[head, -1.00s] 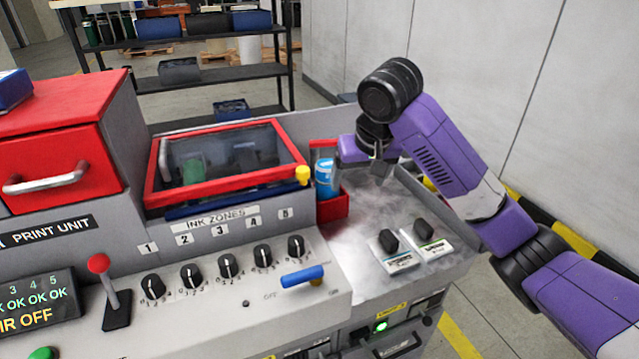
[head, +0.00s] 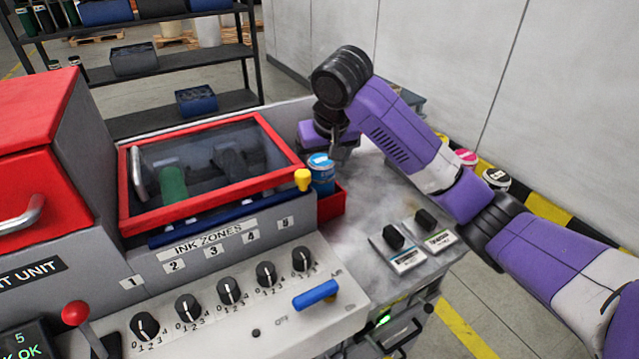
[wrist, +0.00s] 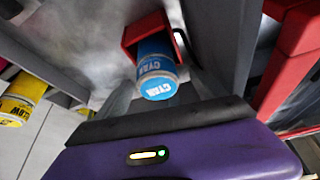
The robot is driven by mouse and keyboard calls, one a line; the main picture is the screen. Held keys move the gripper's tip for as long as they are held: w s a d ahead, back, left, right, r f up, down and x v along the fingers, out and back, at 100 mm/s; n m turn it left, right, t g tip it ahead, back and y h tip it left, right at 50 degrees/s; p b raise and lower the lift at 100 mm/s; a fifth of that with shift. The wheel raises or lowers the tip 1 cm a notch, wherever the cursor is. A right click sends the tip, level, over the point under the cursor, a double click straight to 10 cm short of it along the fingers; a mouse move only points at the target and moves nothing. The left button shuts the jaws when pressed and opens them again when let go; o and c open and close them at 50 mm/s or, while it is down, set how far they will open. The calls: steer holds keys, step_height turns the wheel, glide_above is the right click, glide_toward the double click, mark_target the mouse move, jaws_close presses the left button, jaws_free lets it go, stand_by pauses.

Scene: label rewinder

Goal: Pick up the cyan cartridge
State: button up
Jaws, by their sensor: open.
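The cyan cartridge (head: 321,178) is a blue cylinder with a pale label band. It stands in a small red holder (head: 333,203) at the right end of the ink unit. In the wrist view the cartridge (wrist: 157,76) shows its blue, lettered end, with the red holder (wrist: 130,38) behind it. My gripper (head: 342,151) is open and empty, just above and to the right of the cartridge in the head view. In the wrist view the cartridge appears between the fingers of my gripper (wrist: 163,90). I cannot tell whether they touch it.
A red-framed window cover (head: 215,175) and a yellow knob (head: 303,180) are close left of the cartridge. The grey bench top (head: 365,205) to the right is mostly clear. A yellow cartridge (wrist: 20,98) shows at the wrist view's left. A magenta-topped can (head: 467,157) stands beyond the bench.

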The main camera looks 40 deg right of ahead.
steer(key=shift+p+x, duration=0.65)
steer(key=shift+x, duration=1.95)
steer(key=shift+d+r, duration=0.1)
steer(key=shift+d, duration=0.05)
jaws_close()
